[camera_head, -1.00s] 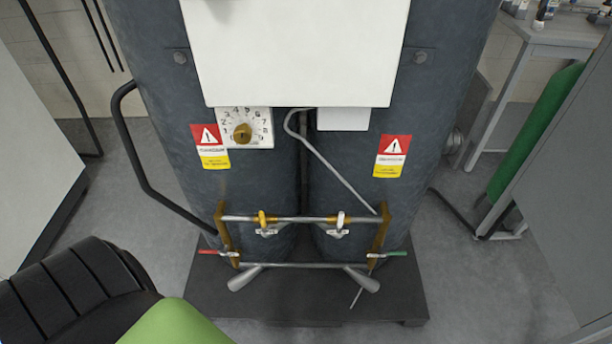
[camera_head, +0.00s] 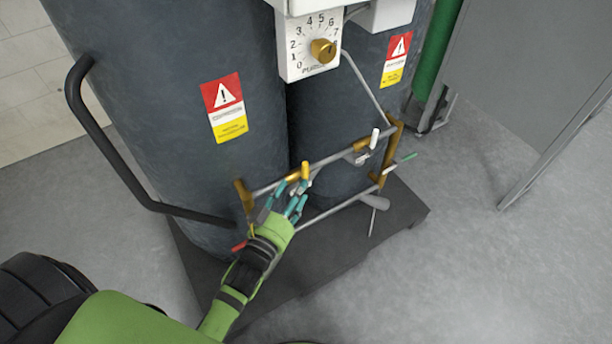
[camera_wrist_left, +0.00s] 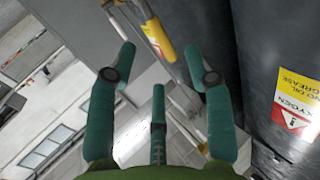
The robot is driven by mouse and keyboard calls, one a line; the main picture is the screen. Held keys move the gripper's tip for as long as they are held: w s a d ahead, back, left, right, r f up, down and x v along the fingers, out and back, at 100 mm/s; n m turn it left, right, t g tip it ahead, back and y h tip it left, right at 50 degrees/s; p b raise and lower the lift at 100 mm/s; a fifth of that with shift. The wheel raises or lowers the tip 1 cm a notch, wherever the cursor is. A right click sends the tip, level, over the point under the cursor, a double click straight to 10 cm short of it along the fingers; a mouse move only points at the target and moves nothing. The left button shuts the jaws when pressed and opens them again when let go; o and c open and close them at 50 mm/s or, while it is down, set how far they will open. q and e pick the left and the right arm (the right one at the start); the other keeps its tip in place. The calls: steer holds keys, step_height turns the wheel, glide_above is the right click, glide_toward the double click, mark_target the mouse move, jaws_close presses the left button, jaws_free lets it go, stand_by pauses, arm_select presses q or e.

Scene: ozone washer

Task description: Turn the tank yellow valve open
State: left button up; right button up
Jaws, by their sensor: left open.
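The yellow valve handle (camera_head: 305,170) sits on the upper pipe in front of the dark tanks, on the left part of the rack. My left gripper (camera_head: 287,196) is open just below and to the left of it, with its teal fingers close to the pipe. In the left wrist view the yellow handle (camera_wrist_left: 164,45) shows beyond the spread fingers of the gripper (camera_wrist_left: 157,75), with nothing held between them. I cannot tell whether a finger touches the valve. My right gripper is not in view.
A white-handled valve (camera_head: 374,138) sits further right on the same pipe. A red handle (camera_head: 239,246) and a green handle (camera_head: 408,157) are at the rack's ends. A dark bent rail (camera_head: 110,150) runs along the left tank (camera_head: 170,80).

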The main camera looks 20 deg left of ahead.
mark_target(306, 174)
arm_select(q)
steer(key=shift+w+r, duration=0.35)
steer(key=shift+w, duration=0.05)
steer(key=w, duration=0.5)
steer(key=shift+w+d+f, duration=0.1)
steer(key=shift+d, duration=0.2)
steer(key=shift+w, duration=0.5)
jaws_close()
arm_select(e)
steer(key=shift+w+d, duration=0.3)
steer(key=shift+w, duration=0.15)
